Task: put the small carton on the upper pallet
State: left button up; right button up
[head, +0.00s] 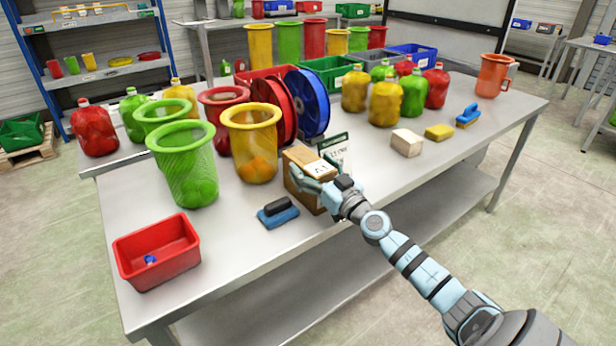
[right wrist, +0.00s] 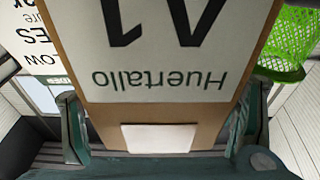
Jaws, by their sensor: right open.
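A brown cardboard carton (head: 301,154) with a white label stands at the front edge of the grey table (head: 245,232). My right gripper (head: 326,188) is at its near side. In the right wrist view the carton (right wrist: 165,70) fills the middle, with "A1" and "Huertallo" upside down on its label. The open fingers of my right gripper (right wrist: 158,128) lie on either side of it; I cannot tell whether they touch it. My left gripper is not in view. I see no pallet that is clearly the upper one.
A blue brush (head: 278,213) lies left of the carton, and a sign (head: 334,147) stands close behind it. Yellow (head: 250,130) and green (head: 183,160) mesh baskets stand to the left. A red bin (head: 157,255) is at the front left. A beige block (head: 407,143) lies to the right.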

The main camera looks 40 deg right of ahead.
jog(key=shift+s, duration=0.1)
jog(key=c, duration=0.4)
jog(key=shift+r, duration=0.1)
grip_shut()
jog(key=shift+r+p, duration=0.55)
jog(key=shift+p, duration=0.05)
notch_tip(320, 180, up, 27)
jog(key=p, duration=2.6)
jog(key=shift+f, duration=0.1)
